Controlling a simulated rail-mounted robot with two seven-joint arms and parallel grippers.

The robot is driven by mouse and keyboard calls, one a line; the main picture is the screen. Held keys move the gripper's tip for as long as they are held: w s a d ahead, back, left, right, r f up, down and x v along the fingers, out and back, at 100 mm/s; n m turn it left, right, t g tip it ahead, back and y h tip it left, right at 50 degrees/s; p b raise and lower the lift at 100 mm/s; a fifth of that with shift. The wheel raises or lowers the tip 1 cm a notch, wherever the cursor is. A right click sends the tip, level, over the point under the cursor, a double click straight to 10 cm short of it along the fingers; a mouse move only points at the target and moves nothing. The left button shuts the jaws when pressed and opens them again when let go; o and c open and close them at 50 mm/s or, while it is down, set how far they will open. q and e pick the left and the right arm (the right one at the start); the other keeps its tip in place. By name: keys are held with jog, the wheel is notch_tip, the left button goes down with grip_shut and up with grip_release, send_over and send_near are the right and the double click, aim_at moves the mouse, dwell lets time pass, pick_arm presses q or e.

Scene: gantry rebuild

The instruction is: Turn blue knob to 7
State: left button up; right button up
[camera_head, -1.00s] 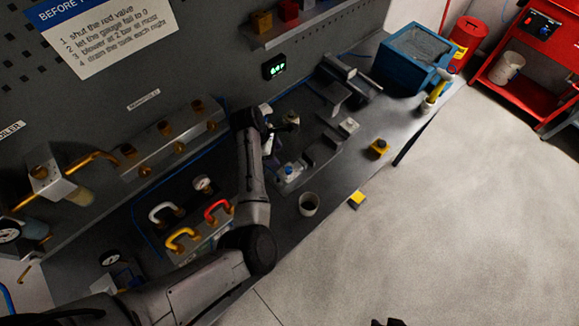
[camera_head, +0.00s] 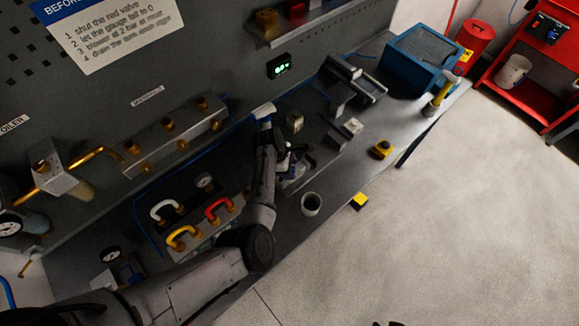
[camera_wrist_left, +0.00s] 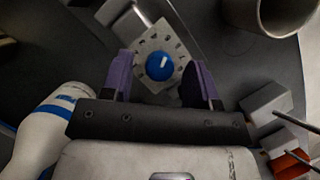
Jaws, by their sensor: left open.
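The blue knob (camera_wrist_left: 159,67) shows in the left wrist view, round with a white pointer mark. The mark points toward the top of that view, slightly right. The knob sits on a grey plate (camera_wrist_left: 151,42) with small marks around it, too small to read. My left gripper (camera_wrist_left: 161,70) is open, its two purple fingers on either side of the knob with gaps between. I cannot tell how high above the plate the fingertips are. In the head view my left gripper (camera_head: 286,160) is over the knob's plate and largely hides the knob.
A grey cup (camera_head: 311,204) stands near the bench's front edge. Red, yellow and white handles (camera_head: 218,209) are left of my arm. A white-and-blue bottle (camera_wrist_left: 49,118) lies close beside the gripper.

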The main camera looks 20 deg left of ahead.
pick_arm(q)
jog(key=c, duration=0.9)
jog(key=shift+c, duration=0.2)
